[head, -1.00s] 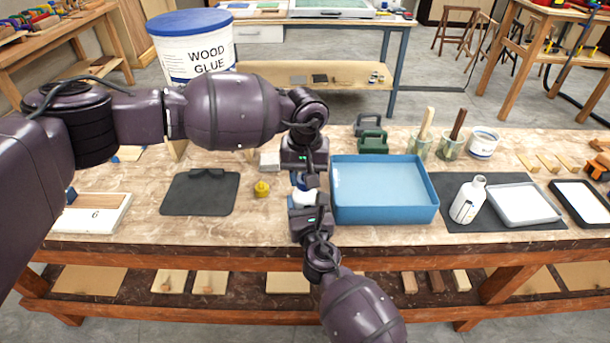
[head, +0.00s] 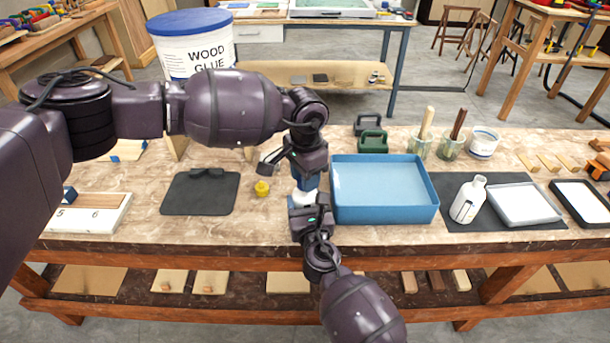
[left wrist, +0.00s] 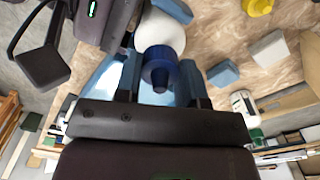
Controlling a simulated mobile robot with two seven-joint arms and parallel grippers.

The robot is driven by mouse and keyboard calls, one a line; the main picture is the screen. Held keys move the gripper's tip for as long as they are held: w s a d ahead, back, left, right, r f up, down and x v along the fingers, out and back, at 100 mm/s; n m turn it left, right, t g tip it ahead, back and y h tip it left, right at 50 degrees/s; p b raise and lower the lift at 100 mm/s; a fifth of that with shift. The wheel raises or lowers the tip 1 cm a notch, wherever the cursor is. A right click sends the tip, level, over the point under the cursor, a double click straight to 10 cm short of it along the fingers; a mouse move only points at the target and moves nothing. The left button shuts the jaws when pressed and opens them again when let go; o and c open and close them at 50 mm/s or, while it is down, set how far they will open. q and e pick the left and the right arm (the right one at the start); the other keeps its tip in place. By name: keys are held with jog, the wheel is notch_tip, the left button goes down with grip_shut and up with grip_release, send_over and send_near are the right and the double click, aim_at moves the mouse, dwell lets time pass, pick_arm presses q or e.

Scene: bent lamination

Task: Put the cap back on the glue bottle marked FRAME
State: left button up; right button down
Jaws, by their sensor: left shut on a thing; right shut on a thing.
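My left gripper (head: 306,176) is shut on a dark blue cap (left wrist: 160,73), which shows between its fingers in the left wrist view. A white bottle (left wrist: 160,31) is right behind the cap there. The two look in line, but I cannot tell whether the cap is seated on the bottle. My right gripper (head: 308,205) is shut on this bottle, and only a small white part of it (head: 302,196) shows in the head view. No marking on it can be read. A second white bottle (head: 468,201), uncapped, stands on a dark mat at the right.
A blue tray (head: 428,212) is close to the right of my grippers. A yellow cap (head: 262,188) and a dark mat (head: 190,205) lie to the left.

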pick_arm(q)
jog(key=o, duration=0.9)
jog(key=shift+r, duration=2.25)
jog(key=shift+c, duration=0.4)
